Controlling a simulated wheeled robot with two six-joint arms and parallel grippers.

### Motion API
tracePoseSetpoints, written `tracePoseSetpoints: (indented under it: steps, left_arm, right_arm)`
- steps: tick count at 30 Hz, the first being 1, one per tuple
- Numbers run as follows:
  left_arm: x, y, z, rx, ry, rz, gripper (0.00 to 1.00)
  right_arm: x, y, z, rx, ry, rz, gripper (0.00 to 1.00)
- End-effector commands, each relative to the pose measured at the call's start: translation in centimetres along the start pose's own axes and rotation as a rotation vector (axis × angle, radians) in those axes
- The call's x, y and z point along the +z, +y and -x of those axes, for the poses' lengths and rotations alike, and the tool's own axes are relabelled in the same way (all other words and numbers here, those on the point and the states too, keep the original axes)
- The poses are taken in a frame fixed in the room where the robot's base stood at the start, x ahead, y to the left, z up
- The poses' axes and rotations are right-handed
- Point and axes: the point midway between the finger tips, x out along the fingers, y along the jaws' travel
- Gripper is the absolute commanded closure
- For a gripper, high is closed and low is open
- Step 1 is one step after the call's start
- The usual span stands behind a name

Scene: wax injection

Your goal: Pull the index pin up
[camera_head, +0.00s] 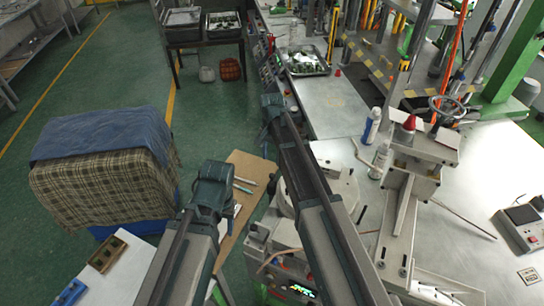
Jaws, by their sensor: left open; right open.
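I cannot pick out the index pin for certain. A red knob (408,122) stands on top of the light grey machine (410,165) at the right; I cannot tell if it belongs to the pin. My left gripper (212,184) is at the lower middle, over the edge of a brown board, well to the left of the machine. My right gripper (271,108) is farther up, by the left edge of the metal workbench. Both are open, and I see nothing held in them. The arms hide part of the bench and floor.
Two white bottles (372,126) stand left of the grey machine. A metal tray (304,61) lies at the back of the workbench (330,105). A cloth-covered block (105,170) stands at the left. A brown board (246,172) holds pens. Green floor (120,80) is open at upper left.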

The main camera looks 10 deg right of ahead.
Motion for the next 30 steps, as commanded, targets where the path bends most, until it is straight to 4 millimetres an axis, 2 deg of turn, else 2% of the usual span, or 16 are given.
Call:
tracePoseSetpoints:
  steps: [1,3,10,30]
  left_arm:
    - [0.1,-0.1,1.6,0.0,-0.001,-0.001,0.5]
    - [0.2,-0.2,2.6,0.0,-0.001,-0.002,0.5]
    - [0.4,-0.5,5.2,0.0,-0.002,-0.002,0.5]
    - [0.4,-0.5,5.5,0.0,-0.002,-0.001,0.5]
  right_arm:
    - [0.0,0.0,1.6,0.0,0.0,0.0,0.41]
    - [0.0,0.0,2.7,0.0,0.0,0.0,0.41]
    - [0.0,0.0,5.3,0.0,0.0,0.0,0.41]
    - [0.0,0.0,5.5,0.0,0.0,0.0,0.41]
